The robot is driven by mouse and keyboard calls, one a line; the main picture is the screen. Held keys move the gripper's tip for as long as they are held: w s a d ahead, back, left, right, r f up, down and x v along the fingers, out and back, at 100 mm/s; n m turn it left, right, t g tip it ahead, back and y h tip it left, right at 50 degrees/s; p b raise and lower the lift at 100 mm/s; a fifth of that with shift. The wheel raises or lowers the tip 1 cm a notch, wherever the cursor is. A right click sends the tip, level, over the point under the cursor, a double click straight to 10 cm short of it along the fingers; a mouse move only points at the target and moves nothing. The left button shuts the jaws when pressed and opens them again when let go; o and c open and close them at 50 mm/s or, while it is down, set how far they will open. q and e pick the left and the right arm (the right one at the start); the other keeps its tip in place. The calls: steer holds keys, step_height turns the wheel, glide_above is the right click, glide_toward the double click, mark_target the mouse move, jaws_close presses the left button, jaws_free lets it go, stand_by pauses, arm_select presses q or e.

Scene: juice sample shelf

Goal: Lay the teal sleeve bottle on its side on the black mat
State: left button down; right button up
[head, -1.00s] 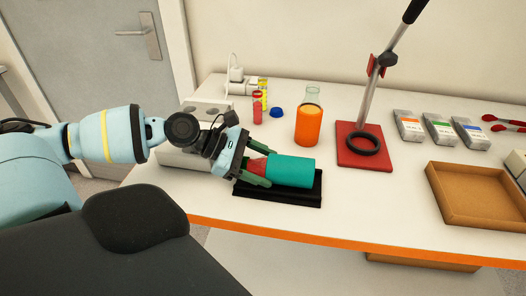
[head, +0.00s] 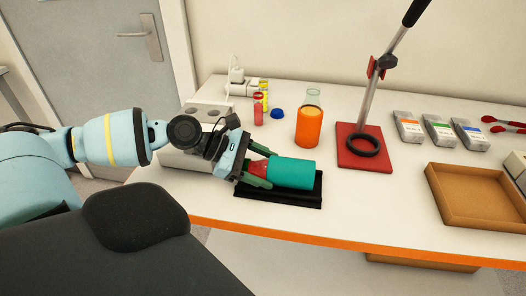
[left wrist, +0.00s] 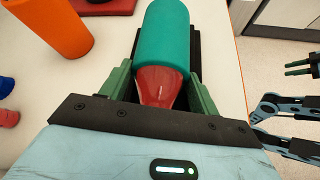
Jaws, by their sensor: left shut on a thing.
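The teal sleeve bottle (head: 291,173) lies on its side over the black mat (head: 285,198), its red neck end toward my left gripper. In the left wrist view its teal body (left wrist: 162,35) points away from me, with the red neck (left wrist: 157,88) nearest. My left gripper (head: 259,169) is shut on the bottle, with one green finger on each side of the neck. The bottle appears level and at the mat's surface; its underside is hidden, so contact is not clear. Part of my right gripper (left wrist: 298,69) shows at the right edge of the left wrist view; its jaw state is unclear.
An orange-filled bottle (head: 309,126) stands behind the mat, beside a red stand base (head: 350,160) with a black ring. A cardboard tray (head: 433,187) and several labelled packs are at right. A grey device (head: 185,160) is left. The table's orange front edge (head: 300,242) is close.

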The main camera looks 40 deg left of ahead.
arm_select(q)
steer(key=shift+c, duration=2.4)
jaws_free()
steer(key=shift+o, duration=1)
steer(key=shift+f, duration=0.1)
steer(key=shift+s, duration=0.1)
steer(key=p+v, duration=0.1)
steer(key=v, duration=0.1)
steer(key=p+v, duration=0.3)
steer(key=v, duration=0.1)
steer(key=shift+w+d+r, duration=0.1)
steer(key=shift+w+r, duration=0.2)
steer(key=shift+r, duration=0.1)
steer(key=shift+s+a+r+p, duration=0.3)
steer(key=shift+s+a+p, duration=0.15)
steer(key=shift+p, duration=0.25)
steer(key=shift+s+a, duration=0.2)
steer(key=shift+a, duration=0.1)
arm_select(e)
steer(key=w+r+t, duration=0.1)
steer(key=w+r, duration=0.3)
steer(key=r, duration=0.3)
steer(key=shift+d, duration=0.35)
